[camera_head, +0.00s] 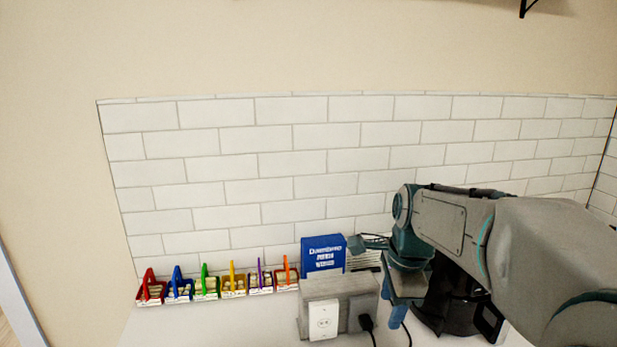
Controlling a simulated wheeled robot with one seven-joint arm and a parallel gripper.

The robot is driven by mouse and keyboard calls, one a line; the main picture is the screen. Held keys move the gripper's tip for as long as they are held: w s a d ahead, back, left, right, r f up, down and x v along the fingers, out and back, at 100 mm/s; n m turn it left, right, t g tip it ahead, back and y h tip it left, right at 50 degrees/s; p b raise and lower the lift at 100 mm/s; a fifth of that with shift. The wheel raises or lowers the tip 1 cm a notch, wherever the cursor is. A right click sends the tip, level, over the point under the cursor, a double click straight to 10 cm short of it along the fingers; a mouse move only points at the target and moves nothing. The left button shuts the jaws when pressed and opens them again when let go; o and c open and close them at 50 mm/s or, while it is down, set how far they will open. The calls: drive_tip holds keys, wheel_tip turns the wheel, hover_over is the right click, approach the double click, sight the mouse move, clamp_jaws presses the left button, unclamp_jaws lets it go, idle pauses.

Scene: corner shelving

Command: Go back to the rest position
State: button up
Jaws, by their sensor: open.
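My gripper (378,280) is at the lower right of the head view, at the end of my arm, which reaches in from the right edge. Its blue finger parts show, one beside the blue box and one lower near the black cord. It is open, and I see nothing held between the fingers. The gripper is in front of the counter's back part, close to the grey block with the outlet. Part of the gripper is hidden behind my own wrist.
Several small coloured-handled baskets (234,285) stand in a row against the tiled wall (250,165). A blue box (322,254) stands beside them, behind the grey outlet block (336,305). A black appliance (455,310) is under my arm. The counter's front left is clear.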

drive_tip(key=s+f+n+t, duration=0.1)
drive_tip(key=s+f+n, duration=0.1)
drive_tip(key=s+n, duration=0.5)
drive_tip(key=s+f+n, duration=0.2)
drive_tip(key=s+n, duration=0.6)
drive_tip(key=n, duration=0.3)
drive_tip(key=shift+a+f+t+h, duration=0.15)
drive_tip(key=shift+f+t+h, duration=0.15)
drive_tip(key=shift+t+h, duration=0.1)
